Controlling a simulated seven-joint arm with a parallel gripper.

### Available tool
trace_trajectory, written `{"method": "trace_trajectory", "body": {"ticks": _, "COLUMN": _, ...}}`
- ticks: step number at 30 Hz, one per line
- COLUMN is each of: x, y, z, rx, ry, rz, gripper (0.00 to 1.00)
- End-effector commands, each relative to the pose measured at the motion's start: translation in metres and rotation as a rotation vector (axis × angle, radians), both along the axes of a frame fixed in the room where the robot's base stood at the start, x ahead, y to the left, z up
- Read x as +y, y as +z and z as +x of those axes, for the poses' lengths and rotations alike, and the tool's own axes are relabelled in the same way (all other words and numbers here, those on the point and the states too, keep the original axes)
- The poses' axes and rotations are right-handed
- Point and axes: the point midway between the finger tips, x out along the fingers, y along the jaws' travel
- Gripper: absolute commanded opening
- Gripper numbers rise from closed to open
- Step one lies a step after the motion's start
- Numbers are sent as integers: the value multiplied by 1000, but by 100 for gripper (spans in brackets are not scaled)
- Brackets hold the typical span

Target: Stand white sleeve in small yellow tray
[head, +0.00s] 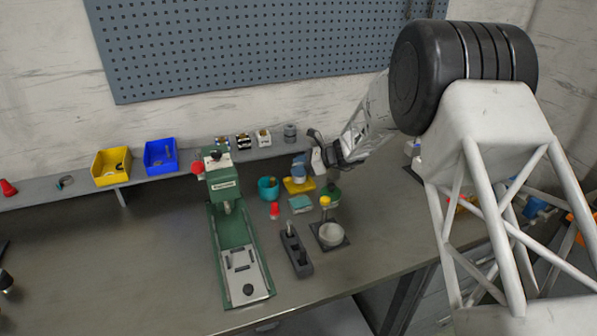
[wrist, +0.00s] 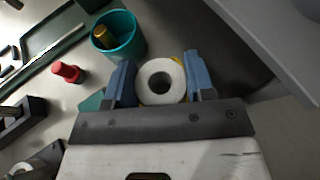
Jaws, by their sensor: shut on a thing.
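The white sleeve (wrist: 146,80), a short ring seen end-on with a dark hole, is between the blue fingers of my gripper (wrist: 160,80) in the wrist view. My gripper is shut on it. In the head view my gripper (head: 299,170) is low over the small yellow tray (head: 297,187) at the back of the bench, and the sleeve is mostly hidden there by the fingers. I cannot tell whether the sleeve touches the tray floor.
A teal cup (head: 268,189) stands just left of the tray. A red peg (head: 275,211), a teal block (head: 301,204) and a yellow-topped item (head: 325,202) are in front. A green press (head: 232,235) stands left. The shelf (head: 265,151) runs behind. Bare bench lies at far left.

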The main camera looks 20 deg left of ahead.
Motion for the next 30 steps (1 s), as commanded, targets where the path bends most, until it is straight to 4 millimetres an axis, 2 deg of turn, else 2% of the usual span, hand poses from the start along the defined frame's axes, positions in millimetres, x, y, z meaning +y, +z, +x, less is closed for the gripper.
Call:
{"method": "trace_trajectory", "body": {"ticks": 6, "x": 0, "y": -19, "z": 0, "rx": 1, "ry": 0, "rz": 0, "gripper": 23}}
{"method": "trace_trajectory", "body": {"ticks": 20, "x": 0, "y": -22, "z": 0, "rx": 1, "ry": 0, "rz": 1, "gripper": 23}}
{"method": "trace_trajectory", "body": {"ticks": 21, "x": 0, "y": -22, "z": 0, "rx": 1, "ry": 0, "rz": 1, "gripper": 54}}
{"method": "trace_trajectory", "body": {"ticks": 25, "x": 0, "y": -22, "z": 0, "rx": 1, "ry": 0, "rz": 1, "gripper": 74}}
{"method": "trace_trajectory", "body": {"ticks": 30, "x": 0, "y": -22, "z": 0, "rx": 1, "ry": 0, "rz": 1, "gripper": 75}}
